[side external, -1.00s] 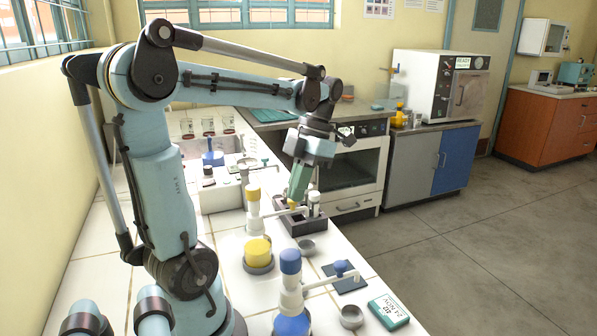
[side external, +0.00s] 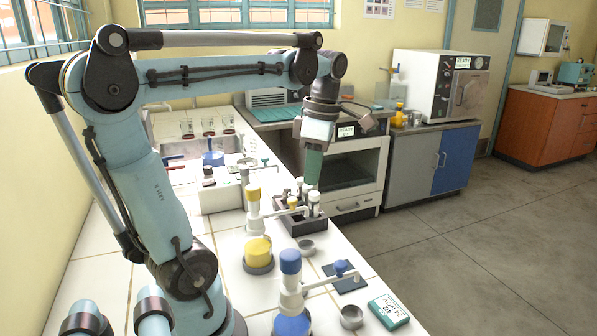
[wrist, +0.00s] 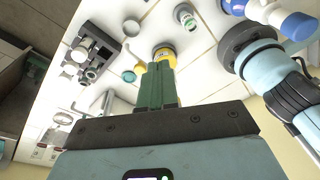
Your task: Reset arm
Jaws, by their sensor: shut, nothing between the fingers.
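My gripper (side external: 313,182) points down in the side external view, its green fingers at or just above the dark rack (side external: 306,229). The fingers are shut with nothing between them; they also show together in the wrist view (wrist: 156,70). Several white-capped vials and a yellow-capped vial (side external: 292,202) stand in the rack. In the wrist view the rack (wrist: 92,48) lies left of the fingers. I cannot tell the exact gap between the fingertips and the vial caps.
A yellow-topped dispenser (side external: 254,205) and a blue-topped dispenser (side external: 290,268) stand on the white tiled bench. A small grey dish (side external: 306,247) and a teal box (side external: 388,311) lie near its front edge. A glass-fronted oven (side external: 350,168) stands behind the rack.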

